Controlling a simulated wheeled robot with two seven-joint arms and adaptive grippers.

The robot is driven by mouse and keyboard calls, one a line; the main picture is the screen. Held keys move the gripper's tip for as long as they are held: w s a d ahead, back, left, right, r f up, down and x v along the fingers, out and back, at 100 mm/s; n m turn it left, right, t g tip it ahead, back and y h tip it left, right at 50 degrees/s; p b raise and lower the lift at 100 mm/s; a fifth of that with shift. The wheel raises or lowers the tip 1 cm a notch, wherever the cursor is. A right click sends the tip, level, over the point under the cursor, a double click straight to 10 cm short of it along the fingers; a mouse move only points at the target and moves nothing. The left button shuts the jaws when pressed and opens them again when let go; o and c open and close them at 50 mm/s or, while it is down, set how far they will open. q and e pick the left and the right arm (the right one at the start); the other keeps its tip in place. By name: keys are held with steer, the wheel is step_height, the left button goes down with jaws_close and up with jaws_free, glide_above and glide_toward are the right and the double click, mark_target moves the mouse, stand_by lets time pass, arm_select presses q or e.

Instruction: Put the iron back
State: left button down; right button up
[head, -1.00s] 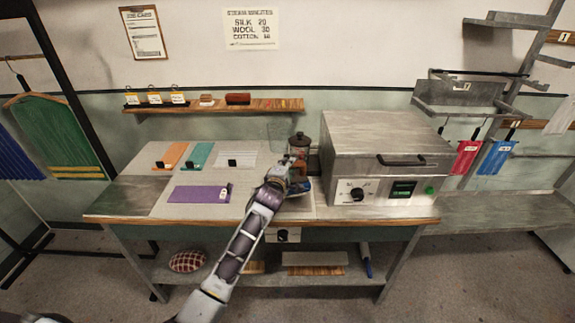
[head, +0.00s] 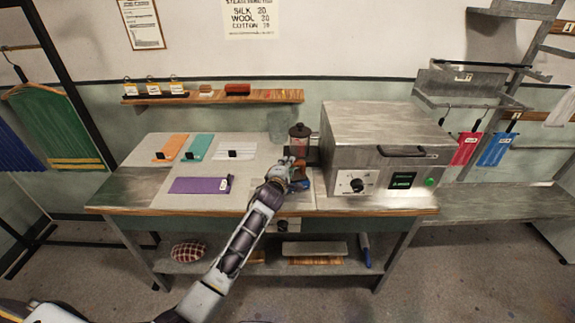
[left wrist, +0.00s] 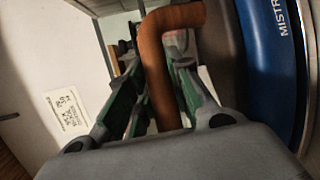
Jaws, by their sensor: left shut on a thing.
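The iron has a blue body (left wrist: 275,60) with white lettering and a brown handle (left wrist: 155,60), both large in the left wrist view. My right gripper is not in view.
The steel box (head: 385,130) with dial and display stands just right of the iron. A dark-lidded jar (head: 300,140) stands close behind the gripper. Orange, teal, white and purple cloths (head: 200,185) lie on the left of the bench. A wooden shelf (head: 215,97) runs above.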

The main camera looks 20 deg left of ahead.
arm_select(q)
steer(key=shift+r, duration=0.1)
steer(key=c, duration=1.3)
jaws_free()
steer(key=shift+s+d+r+b, duration=0.1)
steer(key=shift+s+r+b, duration=0.15)
steer(key=shift+s, duration=1.75)
steer(key=shift+s+a+r+b, duration=0.1)
steer(key=shift+s+r, duration=0.3)
steer(key=shift+s, duration=1.55)
steer(key=shift+s+d+r+b, duration=0.1)
steer(key=shift+s+r+b, duration=0.15)
steer(key=shift+s, duration=1.75)
